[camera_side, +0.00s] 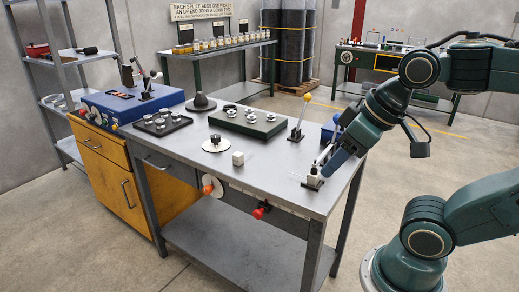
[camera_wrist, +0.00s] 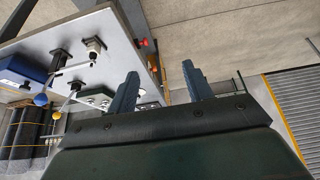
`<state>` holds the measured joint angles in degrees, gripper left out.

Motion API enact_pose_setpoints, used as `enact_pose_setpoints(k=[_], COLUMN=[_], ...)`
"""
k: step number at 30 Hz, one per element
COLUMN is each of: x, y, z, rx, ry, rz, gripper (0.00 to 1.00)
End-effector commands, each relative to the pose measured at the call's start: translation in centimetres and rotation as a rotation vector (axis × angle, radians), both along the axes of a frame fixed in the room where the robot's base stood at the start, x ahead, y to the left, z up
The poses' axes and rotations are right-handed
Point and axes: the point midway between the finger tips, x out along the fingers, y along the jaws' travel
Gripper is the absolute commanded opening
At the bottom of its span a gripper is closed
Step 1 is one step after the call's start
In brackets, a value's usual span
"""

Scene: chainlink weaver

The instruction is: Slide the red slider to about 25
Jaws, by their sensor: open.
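The red slider (camera_side: 261,210) is a small red knob on the front edge of the workbench, on a pale scale strip (camera_side: 285,208). Its numbers are too small to read. My gripper (camera_side: 328,160) is above the bench's right end, beside a pale-handled lever (camera_side: 314,182), to the right of and above the slider. Its fingers (camera_wrist: 160,86) are apart with nothing between them. It is clear of the slider; I cannot tell whether it touches the lever.
An orange knob with a white dial (camera_side: 208,187) is on the front edge, left of the slider. A white cube (camera_side: 238,158), a yellow-ball lever (camera_side: 297,132) and a green block (camera_side: 248,121) stand on the bench top (camera_side: 270,178). Open floor lies in front of the bench.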

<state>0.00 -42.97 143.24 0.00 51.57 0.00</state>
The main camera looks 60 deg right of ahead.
Motion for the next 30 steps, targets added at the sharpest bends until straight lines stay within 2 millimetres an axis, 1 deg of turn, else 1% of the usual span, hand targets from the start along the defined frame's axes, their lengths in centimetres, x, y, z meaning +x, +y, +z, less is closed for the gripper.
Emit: enact_pose_setpoints(k=[8,14,20,30], x=[0.1,1.1,3.7,9.2], y=[0.0,-0.3,-1.0,-1.8], z=[0.0,0.1,0.1,-1.0], rx=[0.001,0.009,0.021,0.005], ry=[0.002,0.026,0.076,0.156], rz=[-0.004,-0.053,-0.17,-0.436], gripper=[0.49,0.49,0.49,0.49])
